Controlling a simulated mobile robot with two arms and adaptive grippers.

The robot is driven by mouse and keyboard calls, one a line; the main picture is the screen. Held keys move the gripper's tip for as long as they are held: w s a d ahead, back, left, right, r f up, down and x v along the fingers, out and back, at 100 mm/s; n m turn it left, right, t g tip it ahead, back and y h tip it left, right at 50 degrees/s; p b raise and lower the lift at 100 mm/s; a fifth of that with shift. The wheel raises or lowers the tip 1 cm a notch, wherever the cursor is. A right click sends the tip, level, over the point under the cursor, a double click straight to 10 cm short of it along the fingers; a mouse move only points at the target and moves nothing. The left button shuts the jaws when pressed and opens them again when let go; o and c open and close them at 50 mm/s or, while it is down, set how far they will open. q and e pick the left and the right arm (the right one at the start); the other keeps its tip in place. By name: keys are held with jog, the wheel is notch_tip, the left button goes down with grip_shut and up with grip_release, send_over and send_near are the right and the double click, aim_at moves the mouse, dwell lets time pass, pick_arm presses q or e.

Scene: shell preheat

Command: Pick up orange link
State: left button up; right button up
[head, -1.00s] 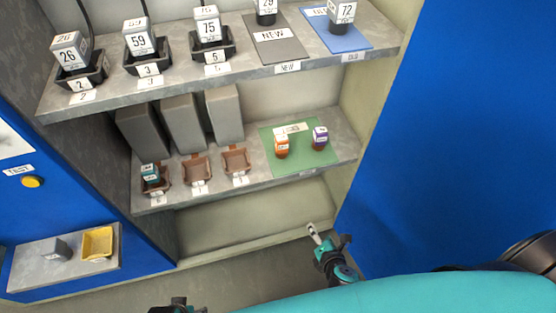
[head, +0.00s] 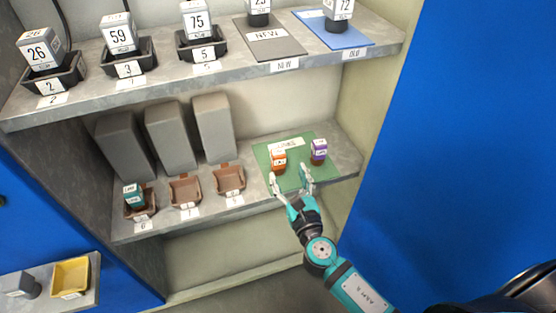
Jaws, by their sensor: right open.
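The orange link (head: 278,159) is a small orange block with a white label. It stands on the green mat (head: 291,180) on the lower shelf, left of a purple link (head: 319,151). My right gripper (head: 290,181) is open and empty, with its two fingers pointing at the shelf. In the picture it is just below the orange link, at the front edge of the green mat; the orange link is not between the fingers. My left gripper is not in view.
Brown trays (head: 185,190) stand left of the mat, the leftmost holding a teal link (head: 133,194). Grey blocks (head: 170,137) stand behind them. The upper shelf (head: 225,70) overhangs with numbered blocks. A blue panel (head: 470,150) bounds the right side.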

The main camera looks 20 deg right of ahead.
aim_at(280, 161)
jog(key=w, duration=0.2)
jog(key=shift+w, duration=0.35)
jog(key=w, duration=0.5)
jog(key=shift+w+a, duration=0.1)
jog(key=shift+a, duration=0.15)
grip_shut()
